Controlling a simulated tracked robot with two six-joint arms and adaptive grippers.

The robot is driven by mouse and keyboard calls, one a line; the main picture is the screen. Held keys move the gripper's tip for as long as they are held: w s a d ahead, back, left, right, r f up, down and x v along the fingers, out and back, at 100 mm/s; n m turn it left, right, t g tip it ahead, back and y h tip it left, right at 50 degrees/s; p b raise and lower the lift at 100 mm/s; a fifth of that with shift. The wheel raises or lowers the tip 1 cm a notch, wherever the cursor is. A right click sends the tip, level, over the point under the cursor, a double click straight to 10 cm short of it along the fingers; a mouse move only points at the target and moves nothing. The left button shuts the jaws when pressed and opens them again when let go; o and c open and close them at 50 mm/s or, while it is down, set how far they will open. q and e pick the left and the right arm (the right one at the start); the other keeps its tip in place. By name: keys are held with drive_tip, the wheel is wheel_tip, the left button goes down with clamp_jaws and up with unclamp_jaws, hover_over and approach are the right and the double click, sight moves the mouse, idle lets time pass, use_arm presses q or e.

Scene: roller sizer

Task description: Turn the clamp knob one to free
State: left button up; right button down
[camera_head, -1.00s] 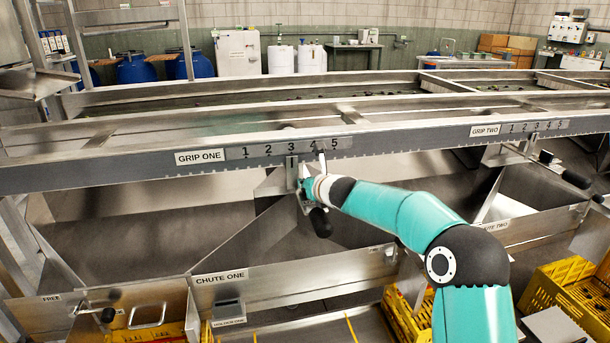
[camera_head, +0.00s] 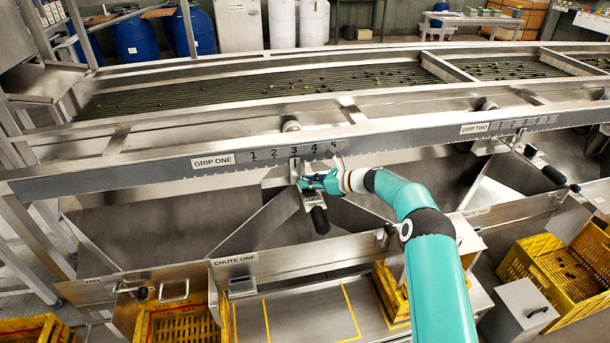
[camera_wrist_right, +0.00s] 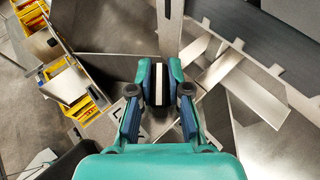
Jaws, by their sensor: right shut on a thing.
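The grip one clamp hangs below the GRIP ONE scale (camera_head: 294,147), at about the 3 mark. Its long black handle (camera_head: 319,219) points down from a metal bracket. My right gripper (camera_head: 306,184) is at the upper part of this bracket, above the black handle. My left gripper is not in view.
The long sizer rail (camera_head: 400,139) runs just above my right gripper. The CHUTE ONE panel (camera_head: 260,262) and metal chute walls lie below. Grip two's black handle (camera_head: 553,175) hangs to the right. Yellow crates (camera_head: 550,265) stand below at the right.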

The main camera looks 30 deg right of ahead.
drive_tip(key=shift+d+r+n+y, duration=0.15)
drive_tip(key=shift+n+y, duration=0.25)
drive_tip(key=c, duration=1.1)
unclamp_jaws()
drive_tip(key=shift+g, duration=0.3)
drive_tip(key=v, duration=1.1)
drive_tip(key=shift+s+d, duration=0.25)
drive_tip(key=shift+s, duration=0.05)
